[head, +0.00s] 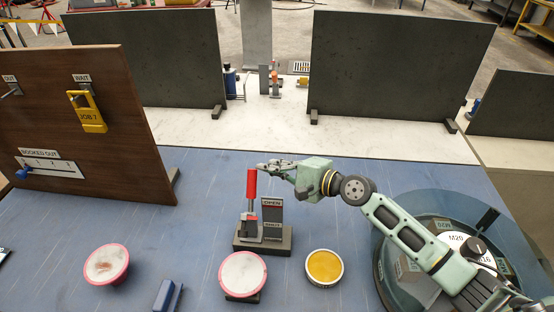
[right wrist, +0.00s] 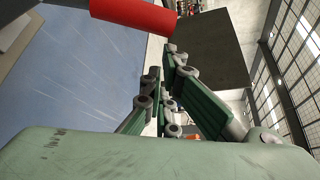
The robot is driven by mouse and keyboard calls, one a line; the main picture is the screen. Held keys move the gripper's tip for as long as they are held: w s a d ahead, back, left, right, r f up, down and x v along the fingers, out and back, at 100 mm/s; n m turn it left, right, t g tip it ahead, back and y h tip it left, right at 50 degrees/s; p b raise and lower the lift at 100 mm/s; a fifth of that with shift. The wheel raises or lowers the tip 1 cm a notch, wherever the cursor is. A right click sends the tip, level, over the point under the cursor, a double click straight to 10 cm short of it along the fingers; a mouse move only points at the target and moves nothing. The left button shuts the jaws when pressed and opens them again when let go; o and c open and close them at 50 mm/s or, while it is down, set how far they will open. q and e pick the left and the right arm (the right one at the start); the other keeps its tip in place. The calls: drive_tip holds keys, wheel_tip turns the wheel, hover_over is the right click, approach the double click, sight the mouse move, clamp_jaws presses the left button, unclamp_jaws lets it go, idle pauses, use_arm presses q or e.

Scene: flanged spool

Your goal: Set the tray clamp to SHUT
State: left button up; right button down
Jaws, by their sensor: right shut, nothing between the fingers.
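The tray clamp (head: 263,237) stands on a dark base on the blue table top, with a red handle (head: 251,188) pointing straight up. A grey plate behind it carries an OPEN label (head: 272,202) near its top; a lower label is too small to read surely. My right gripper (head: 266,166) is shut and empty, at the height of the handle's top and just to its right. The red handle also shows in the right wrist view (right wrist: 135,12), off to the side of my right fingers (right wrist: 161,65). I cannot tell whether they touch. My left gripper is not in view.
Two pink-rimmed round pieces (head: 106,264) (head: 243,273) and a yellow-topped one (head: 324,267) stand in front. A brown board with a yellow padlock (head: 87,112) is at left. Dark panels (head: 400,65) stand behind.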

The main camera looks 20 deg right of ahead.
drive_tip(key=shift+a+f, duration=0.1)
drive_tip(key=shift+s, duration=0.15)
idle(0.3)
drive_tip(key=shift+s+r, duration=0.1)
drive_tip(key=shift+r, duration=0.25)
